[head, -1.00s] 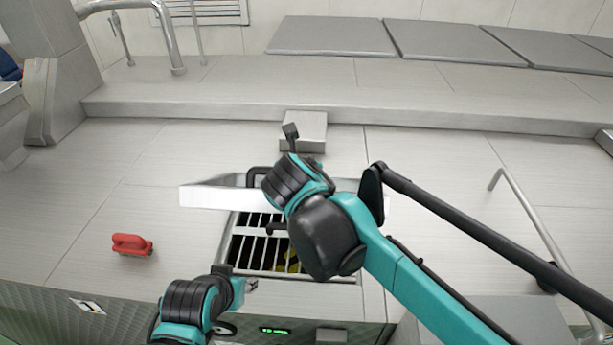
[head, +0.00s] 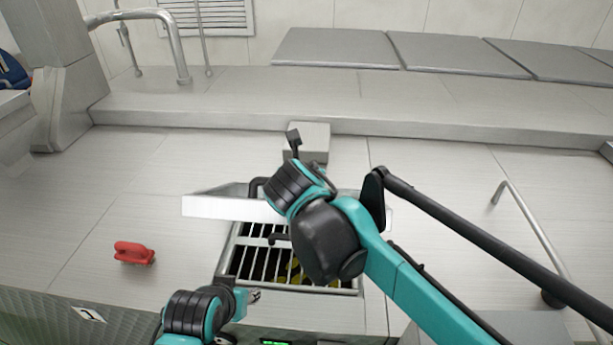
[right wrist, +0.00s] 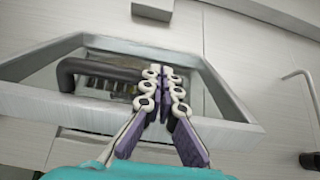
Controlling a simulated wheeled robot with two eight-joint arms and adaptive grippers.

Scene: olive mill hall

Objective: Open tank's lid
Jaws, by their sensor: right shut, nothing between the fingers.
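The tank's lid (head: 222,207) is a pale metal panel, tilted up at the back of the tank opening. A black bar handle (right wrist: 90,68) shows beside my right fingers in the right wrist view. Below the lid, a metal grate (head: 230,270) covers the opening, with yellow bits in the dark beneath. My right gripper (right wrist: 165,74) is shut and empty, over the lid and close to the handle; whether they touch is unclear. In the head view my right wrist hides its fingers and part of the lid. My left gripper (head: 254,296) is by the grate's front left corner, its fingers too small to read.
A red brush-like tool (head: 134,253) lies on the surface left of the tank. A grey block (head: 310,135) stands behind the lid, against a raised step (head: 440,130). A metal rail (head: 530,220) is at right. The surface between brush and step is clear.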

